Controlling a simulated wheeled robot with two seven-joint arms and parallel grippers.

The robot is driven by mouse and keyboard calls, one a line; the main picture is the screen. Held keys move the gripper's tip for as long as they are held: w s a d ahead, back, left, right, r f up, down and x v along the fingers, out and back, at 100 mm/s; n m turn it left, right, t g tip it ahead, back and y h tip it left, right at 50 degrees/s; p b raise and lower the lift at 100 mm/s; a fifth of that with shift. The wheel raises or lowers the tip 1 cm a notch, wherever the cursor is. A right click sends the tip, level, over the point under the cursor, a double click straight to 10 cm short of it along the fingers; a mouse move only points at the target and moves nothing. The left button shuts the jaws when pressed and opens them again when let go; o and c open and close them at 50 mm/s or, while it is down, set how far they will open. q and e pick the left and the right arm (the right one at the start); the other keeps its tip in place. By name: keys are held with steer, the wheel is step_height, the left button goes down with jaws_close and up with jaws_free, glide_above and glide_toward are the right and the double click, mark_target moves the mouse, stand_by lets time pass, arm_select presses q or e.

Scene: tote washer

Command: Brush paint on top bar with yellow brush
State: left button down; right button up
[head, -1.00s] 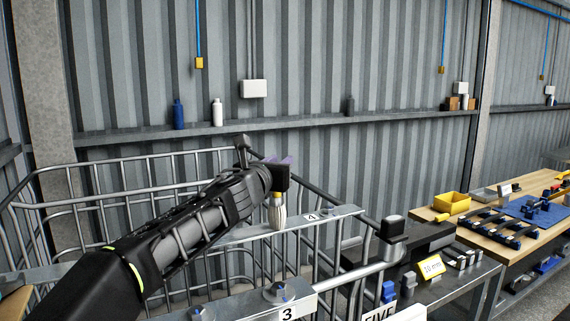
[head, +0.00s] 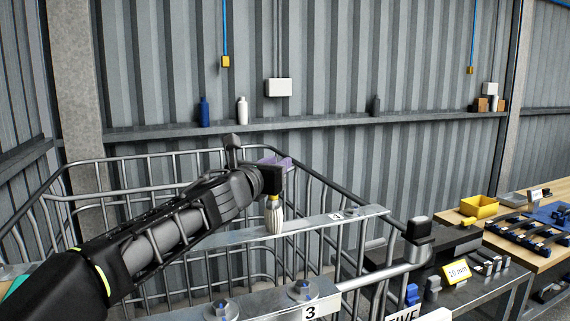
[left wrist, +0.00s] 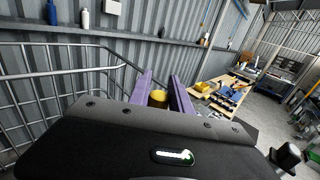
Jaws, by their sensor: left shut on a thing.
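My left gripper (head: 272,178) is shut on the yellow brush (head: 274,216). The brush hangs upright with its pale bristles pointing down and a yellow band above them. Its bristle end overlaps the flat grey bar (head: 310,223) marked 4, left of the label; I cannot tell whether it touches. In the left wrist view, the yellow part of the brush (left wrist: 158,98) sits between the two purple fingers (left wrist: 163,90). I see no clear paint mark on the bar. My right gripper is not in view.
A nearer bar (head: 250,309) marked 3 carries round fittings. A tubular metal cage (head: 120,160) surrounds the bars. At right, a dark bench (head: 485,283) holds blocks and a yellow 20 mm sign (head: 456,272); a yellow bin (head: 479,206) stands on a wooden table beyond.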

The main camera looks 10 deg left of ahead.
arm_select(q)
steer(key=shift+s+a+f, duration=0.1)
steer(key=shift+s+a, duration=0.25)
steer(key=shift+a, duration=0.25)
steer(key=shift+s+a, duration=0.35)
steer(key=shift+a, duration=0.2)
step_height(320, 180, up, 7)
steer(key=p, duration=0.7)
stand_by(0.7)
